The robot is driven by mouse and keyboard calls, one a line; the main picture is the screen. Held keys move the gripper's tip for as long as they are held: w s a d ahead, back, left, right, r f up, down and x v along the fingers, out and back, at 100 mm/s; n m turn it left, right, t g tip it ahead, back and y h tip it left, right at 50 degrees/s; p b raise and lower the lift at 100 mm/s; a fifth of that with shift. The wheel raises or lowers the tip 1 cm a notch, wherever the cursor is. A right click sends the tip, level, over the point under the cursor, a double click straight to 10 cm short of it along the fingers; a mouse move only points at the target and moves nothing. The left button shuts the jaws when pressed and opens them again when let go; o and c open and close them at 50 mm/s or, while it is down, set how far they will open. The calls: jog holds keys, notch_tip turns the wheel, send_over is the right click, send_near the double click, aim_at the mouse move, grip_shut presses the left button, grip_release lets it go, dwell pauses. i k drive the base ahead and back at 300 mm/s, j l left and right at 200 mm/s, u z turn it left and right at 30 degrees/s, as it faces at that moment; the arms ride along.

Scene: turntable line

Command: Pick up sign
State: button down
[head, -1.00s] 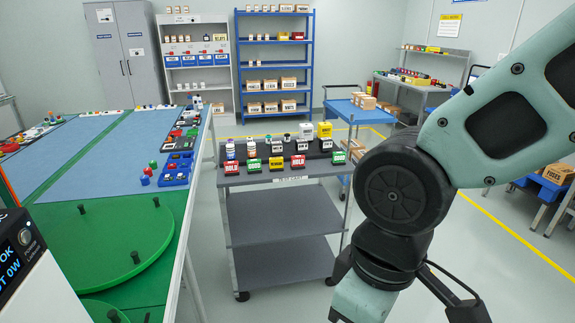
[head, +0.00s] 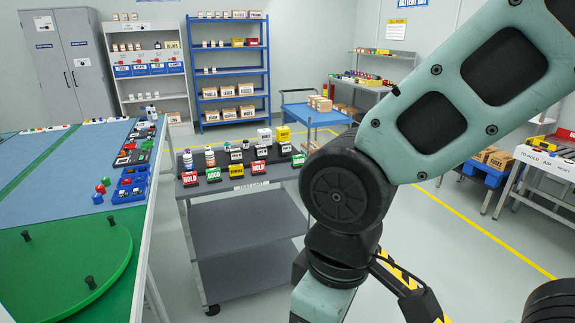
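Several small tent-shaped signs stand in a row along the front of the grey cart's top (head: 222,185). From left to right they are a red HOLD sign (head: 190,179), a green sign (head: 214,174), a yellow sign (head: 236,171), a second red HOLD sign (head: 258,167) and a green sign (head: 298,160). The task does not say which sign is meant. My arm crosses the right side of the head view, in front of the cart's right end. My gripper is out of the picture, so its state does not show.
A green turntable (head: 70,262) and a blue-topped table (head: 60,180) are at left. A blue cart (head: 310,116) stands behind. Open floor lies at right (head: 470,265).

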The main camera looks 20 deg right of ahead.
aim_at(297, 161)
jog(key=i+l, duration=0.1)
jog(key=i, duration=1.65)
jog(key=l+z, duration=0.05)
